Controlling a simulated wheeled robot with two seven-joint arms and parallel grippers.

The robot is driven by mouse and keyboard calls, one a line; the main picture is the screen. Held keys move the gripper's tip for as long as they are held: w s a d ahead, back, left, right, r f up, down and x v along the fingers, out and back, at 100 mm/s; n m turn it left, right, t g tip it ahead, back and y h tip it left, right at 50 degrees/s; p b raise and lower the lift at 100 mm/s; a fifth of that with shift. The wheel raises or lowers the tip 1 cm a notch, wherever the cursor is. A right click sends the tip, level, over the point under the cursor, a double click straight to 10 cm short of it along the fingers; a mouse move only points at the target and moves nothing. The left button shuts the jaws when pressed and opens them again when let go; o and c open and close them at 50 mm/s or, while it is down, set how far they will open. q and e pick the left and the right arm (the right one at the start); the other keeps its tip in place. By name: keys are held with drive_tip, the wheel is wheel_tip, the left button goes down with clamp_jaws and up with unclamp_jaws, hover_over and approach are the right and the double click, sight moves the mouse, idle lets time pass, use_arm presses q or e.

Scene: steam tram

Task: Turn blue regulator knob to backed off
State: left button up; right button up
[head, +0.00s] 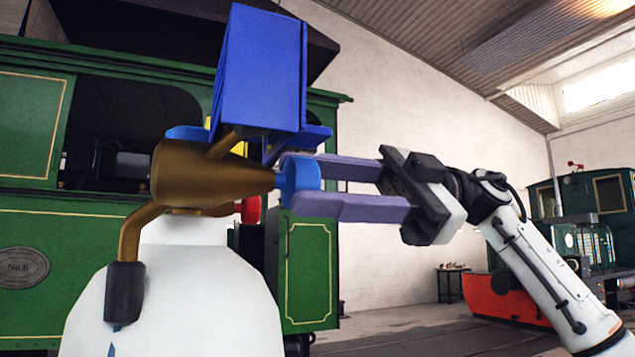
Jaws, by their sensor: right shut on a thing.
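The blue regulator knob (289,177) sits at the right end of a brass tapered body (205,176). A bent brass arm with a black grip (124,292) hangs down from this body at the left. My right gripper (306,183) comes in from the right, with one purple-grey finger above and one below the knob's right side. It is shut on the knob, and the fingers hide part of its rim. No pointer or position mark on the knob is readable. My left gripper does not show.
A blue box (260,70) stands just above the brass body, close to my right fingers. A red part (250,209) shows behind. The green tram (308,270) fills the left and middle. A red and green engine (512,298) stands far right. The space above my right arm is free.

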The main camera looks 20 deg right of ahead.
drive_tip(key=n, duration=0.4)
drive_tip(key=shift+n, duration=0.3)
drive_tip(key=n, duration=0.4)
drive_tip(key=shift+n, duration=0.3)
drive_tip(key=n, duration=0.4)
drive_tip(key=shift+n, duration=0.3)
drive_tip(key=n, duration=1.3)
drive_tip(key=shift+n, duration=0.3)
drive_tip(key=n, duration=0.4)
drive_tip(key=shift+f, duration=0.1)
drive_tip(key=shift+w+n, duration=0.1)
drive_tip(key=shift+n, duration=2)
